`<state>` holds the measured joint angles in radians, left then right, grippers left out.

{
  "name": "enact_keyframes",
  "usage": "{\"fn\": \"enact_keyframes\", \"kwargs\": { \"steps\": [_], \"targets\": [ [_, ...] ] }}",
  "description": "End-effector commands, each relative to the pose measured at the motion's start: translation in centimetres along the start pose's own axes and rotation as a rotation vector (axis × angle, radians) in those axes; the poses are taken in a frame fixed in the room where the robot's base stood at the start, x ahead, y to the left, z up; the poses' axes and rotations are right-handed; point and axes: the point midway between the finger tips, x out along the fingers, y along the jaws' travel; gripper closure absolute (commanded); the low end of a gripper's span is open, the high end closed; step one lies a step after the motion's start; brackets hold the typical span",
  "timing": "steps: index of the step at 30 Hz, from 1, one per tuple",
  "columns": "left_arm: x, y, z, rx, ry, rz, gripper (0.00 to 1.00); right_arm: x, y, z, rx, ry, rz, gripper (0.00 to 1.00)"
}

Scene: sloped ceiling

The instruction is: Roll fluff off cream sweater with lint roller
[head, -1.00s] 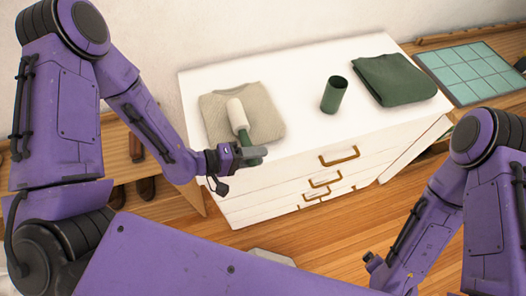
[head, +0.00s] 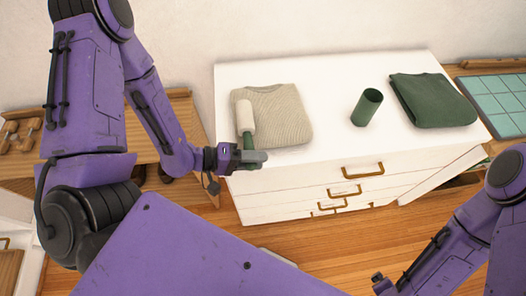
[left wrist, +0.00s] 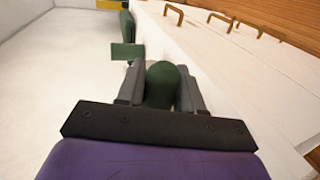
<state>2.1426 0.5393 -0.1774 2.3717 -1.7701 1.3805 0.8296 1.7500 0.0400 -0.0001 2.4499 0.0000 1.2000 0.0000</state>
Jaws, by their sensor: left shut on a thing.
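The cream sweater (head: 285,117) lies folded on the white dresser top. The lint roller has a white roll (head: 245,116) and a green handle. Its roll is at the sweater's left edge; I cannot tell whether it touches the cloth. My left gripper (head: 250,158) is shut on the handle, at the dresser's front edge. In the left wrist view the green handle (left wrist: 161,84) sits between the two fingers. No fluff can be made out at this size. My right gripper (head: 380,284) shows only partly at the bottom of the head view, away from the dresser.
A dark green cup (head: 367,107) stands right of the sweater on the dresser top (head: 325,85). A folded green garment (head: 433,100) lies farther right. Brass drawer handles (head: 363,172) stick out in front. A teal gridded mat (head: 497,103) lies on a wooden surface at the far right.

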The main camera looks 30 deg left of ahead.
Motion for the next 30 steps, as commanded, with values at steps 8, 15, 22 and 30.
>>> {"fn": "enact_keyframes", "kwargs": {
  "steps": [8,15,22,30],
  "targets": [
    [-0.1,0.0,0.0,0.002,-0.002,0.002,1.00,0.1,0.0,0.1,0.000,0.000,0.000,0.01],
    [2.1,0.4,0.0,0.002,-0.002,0.001,1.00,0.4,0.0,0.2,0.000,0.000,0.000,0.01],
    [2.9,0.7,0.1,0.001,-0.003,0.000,1.00,0.4,0.0,0.2,0.000,0.000,0.000,0.01],
    [5.1,1.6,0.0,0.001,-0.002,0.001,1.00,0.4,0.0,0.2,0.000,0.000,0.000,0.01]
  ]
}}
